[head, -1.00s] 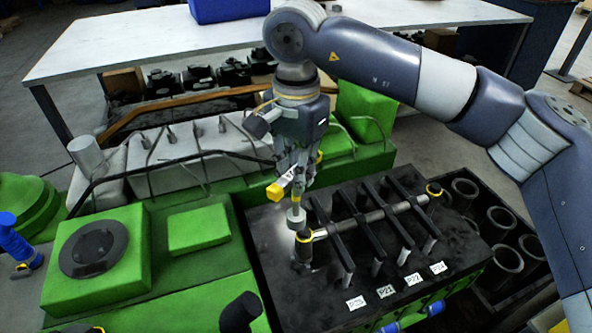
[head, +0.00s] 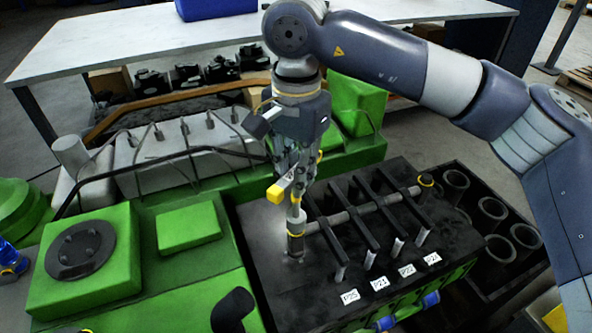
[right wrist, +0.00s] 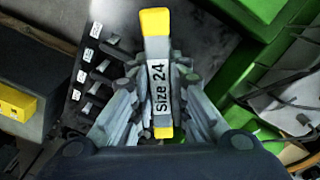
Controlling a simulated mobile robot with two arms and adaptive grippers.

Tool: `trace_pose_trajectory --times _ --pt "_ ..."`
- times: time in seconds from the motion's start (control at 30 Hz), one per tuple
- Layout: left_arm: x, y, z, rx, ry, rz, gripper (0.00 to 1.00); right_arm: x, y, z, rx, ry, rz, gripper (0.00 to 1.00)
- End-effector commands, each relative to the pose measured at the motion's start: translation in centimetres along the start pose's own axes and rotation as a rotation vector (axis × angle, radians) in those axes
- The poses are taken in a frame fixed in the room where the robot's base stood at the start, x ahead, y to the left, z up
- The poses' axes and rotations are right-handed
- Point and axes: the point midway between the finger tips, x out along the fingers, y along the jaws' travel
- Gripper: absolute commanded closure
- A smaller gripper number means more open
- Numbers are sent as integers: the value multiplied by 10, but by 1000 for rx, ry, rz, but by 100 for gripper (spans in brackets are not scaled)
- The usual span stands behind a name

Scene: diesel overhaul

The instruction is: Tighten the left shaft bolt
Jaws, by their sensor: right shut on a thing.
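My right gripper (head: 292,180) hangs upright over the left end of the engine's dark top. It is shut on a tool with a yellow-ended grey bar (head: 280,190); in the right wrist view the bar (right wrist: 159,88) reads "Size 24" and lies between the fingers (right wrist: 162,105). The tool points down at the left shaft mount (head: 296,243), a short upright cylinder with a yellow ring. The tool's lower end meets the mount's top; the left bolt head is hidden there.
Several dark rocker arms (head: 385,222) cross the shaft close to my right gripper. White labels (head: 379,283) lie along the front. A green engine housing (head: 85,250) stands left, a black crate (head: 480,215) with cylinders right, and a white table (head: 120,40) behind.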

Motion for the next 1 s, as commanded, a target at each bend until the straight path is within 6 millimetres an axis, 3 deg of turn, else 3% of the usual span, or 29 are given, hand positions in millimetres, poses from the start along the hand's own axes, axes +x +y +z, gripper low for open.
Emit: trace_pose_trajectory --times 0.13,0.3,0.9,1.0 --pt "9 1 2 1 -1 1 58 11 0 0 0 0 0 100" --pt "9 1 2 0 -1 1 58 10 0 0 31 0 -1 100" --pt "29 4 2 -1 1 4 58 12 -1 0 714 1 -2 100" --pt "26 4 2 -1 1 4 58 10 0 0 685 1 -1 100"
